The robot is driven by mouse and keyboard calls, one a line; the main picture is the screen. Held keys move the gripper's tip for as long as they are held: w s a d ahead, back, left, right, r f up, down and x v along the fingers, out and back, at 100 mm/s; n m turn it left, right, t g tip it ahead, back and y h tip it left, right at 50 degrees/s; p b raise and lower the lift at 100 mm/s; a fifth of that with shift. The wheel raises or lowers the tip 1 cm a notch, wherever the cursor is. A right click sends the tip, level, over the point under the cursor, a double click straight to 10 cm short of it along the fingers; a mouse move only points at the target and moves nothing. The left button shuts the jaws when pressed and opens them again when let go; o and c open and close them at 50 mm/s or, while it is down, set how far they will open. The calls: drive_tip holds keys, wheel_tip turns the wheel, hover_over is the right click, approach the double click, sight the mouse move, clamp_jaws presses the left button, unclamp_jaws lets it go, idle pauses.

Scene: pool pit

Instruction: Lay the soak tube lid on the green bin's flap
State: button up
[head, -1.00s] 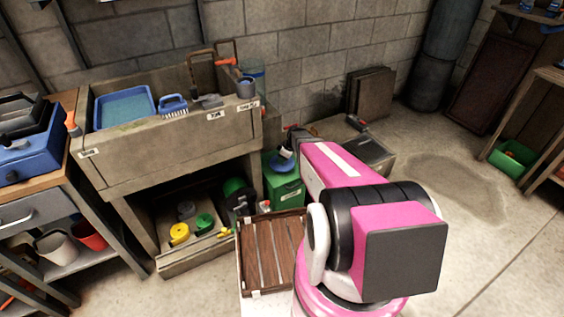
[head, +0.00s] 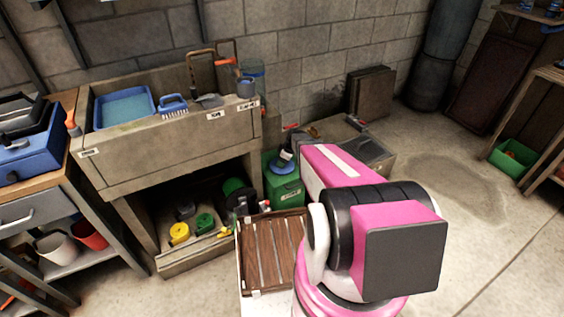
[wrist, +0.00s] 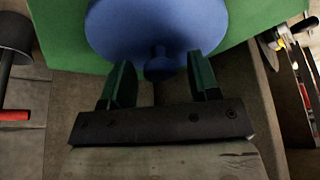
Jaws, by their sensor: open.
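The soak tube lid, a blue disc with a small knob, shows in the wrist view (wrist: 158,22) over the green bin (wrist: 60,35). In the head view the blue lid (head: 284,167) appears on top of the green bin (head: 284,190), beside the sink. My gripper (wrist: 161,80) is open, with its two dark fingers apart on either side of the lid's knob. The knob lies between the fingers with space on both sides. The flap's edges are hidden under the lid, and my arm covers part of the bin's right side in the head view.
The concrete sink (head: 170,140) stands to the left, with a blue tray (head: 124,106) and brush on it. A wooden slatted crate (head: 270,250) stands in front of the bin. A low grey box (head: 350,140) is to the right. Open floor lies at the right.

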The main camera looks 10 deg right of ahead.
drive_tip(key=v, duration=1.2)
drive_tip(key=s+a+r+m+h, duration=0.1)
drive_tip(key=s+r+m, duration=0.2)
drive_tip(key=s, duration=0.3)
drive_tip(key=s+a+r+m+g+h, duration=0.1)
drive_tip(key=s+r+m, duration=0.2)
drive_tip(key=s+m, duration=0.2)
drive_tip(key=s+a+r+m+g+h, duration=0.1)
drive_tip(key=s+a+r+m+h, duration=0.1)
drive_tip(key=s, duration=0.6)
drive_tip(key=r+m, duration=0.1)
drive_tip(key=m, duration=0.1)
drive_tip(key=shift+r+m, duration=0.3)
